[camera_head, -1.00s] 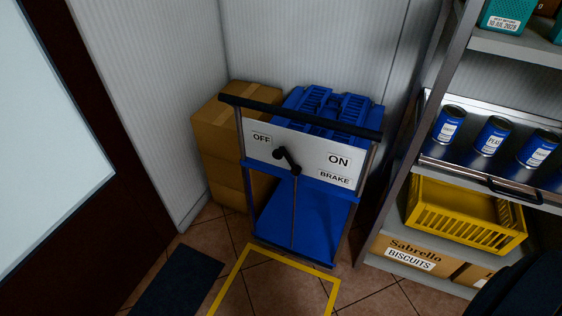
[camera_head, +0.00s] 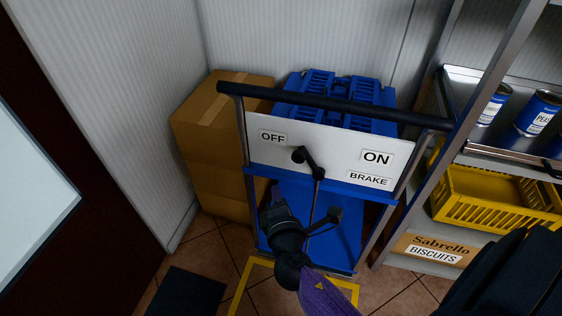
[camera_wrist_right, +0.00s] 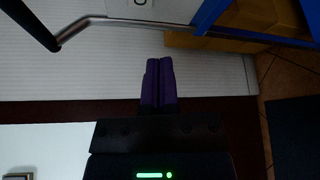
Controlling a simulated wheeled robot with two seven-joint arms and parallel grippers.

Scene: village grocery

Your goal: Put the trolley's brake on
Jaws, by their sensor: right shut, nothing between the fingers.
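The blue trolley (camera_head: 345,220) stands against the back wall with a black push bar (camera_head: 330,105). Its white panel (camera_head: 330,150) reads OFF at left and ON and BRAKE at right. The black brake lever (camera_head: 309,163) slants up and left from its pivot, its knob on the OFF side. My right gripper (camera_head: 275,190) is in front of the trolley, below and left of the lever and apart from it. Its purple fingers (camera_wrist_right: 158,65) are together and empty in the wrist view, near the trolley's metal post (camera_wrist_right: 115,22). My left gripper is not in view.
Stacked cardboard boxes (camera_head: 215,135) stand left of the trolley. A metal shelf with a yellow crate (camera_head: 490,205) and blue cans (camera_head: 537,112) is close on the right. Yellow tape (camera_head: 258,270) and a dark mat (camera_head: 183,292) lie on the floor in front.

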